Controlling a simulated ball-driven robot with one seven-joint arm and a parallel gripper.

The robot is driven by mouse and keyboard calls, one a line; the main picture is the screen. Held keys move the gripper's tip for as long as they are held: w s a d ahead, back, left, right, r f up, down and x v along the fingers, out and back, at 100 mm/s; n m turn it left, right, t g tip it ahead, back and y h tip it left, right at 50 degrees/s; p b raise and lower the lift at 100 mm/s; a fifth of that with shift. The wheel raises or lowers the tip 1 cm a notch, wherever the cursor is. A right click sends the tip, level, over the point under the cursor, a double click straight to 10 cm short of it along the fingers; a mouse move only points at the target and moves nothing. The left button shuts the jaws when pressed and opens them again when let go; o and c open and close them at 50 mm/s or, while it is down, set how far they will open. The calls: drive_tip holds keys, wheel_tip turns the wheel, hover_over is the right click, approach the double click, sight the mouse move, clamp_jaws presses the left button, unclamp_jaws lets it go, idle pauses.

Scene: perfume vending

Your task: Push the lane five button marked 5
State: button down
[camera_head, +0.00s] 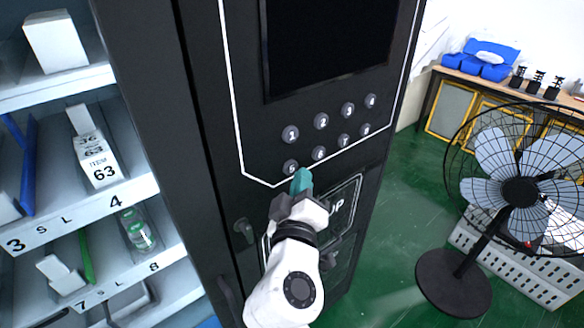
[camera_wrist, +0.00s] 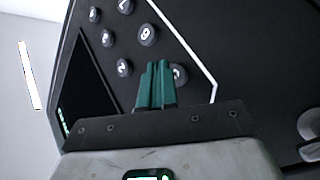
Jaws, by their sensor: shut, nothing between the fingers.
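Button 5 (camera_head: 291,166) is a round grey button at the left end of the lower row on the black machine panel. My gripper (camera_head: 301,178) is shut and empty, with its teal fingertips just below and right of button 5 in the head view. In the wrist view the teal fingers (camera_wrist: 156,85) partly cover a button (camera_wrist: 180,74), which by its place beside button 6 (camera_wrist: 147,35) is button 5. I cannot tell whether the fingertips touch it.
Button 1 (camera_head: 291,134) is above and button 6 (camera_head: 318,153) is to the right. A dark screen (camera_head: 325,45) sits above the buttons. Shelves with boxes and a green bottle (camera_head: 138,232) are at the left. A standing fan (camera_head: 519,191) is at the right on the green floor.

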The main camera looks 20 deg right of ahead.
drive_tip(key=shift+s, duration=0.25)
drive_tip(key=shift+s+d, duration=0.25)
drive_tip(key=shift+s, duration=0.5)
drive_tip(key=shift+s+d, duration=0.3)
drive_tip(key=shift+s, duration=0.5)
drive_tip(key=shift+s+d, duration=0.25)
drive_tip(key=shift+s, duration=0.5)
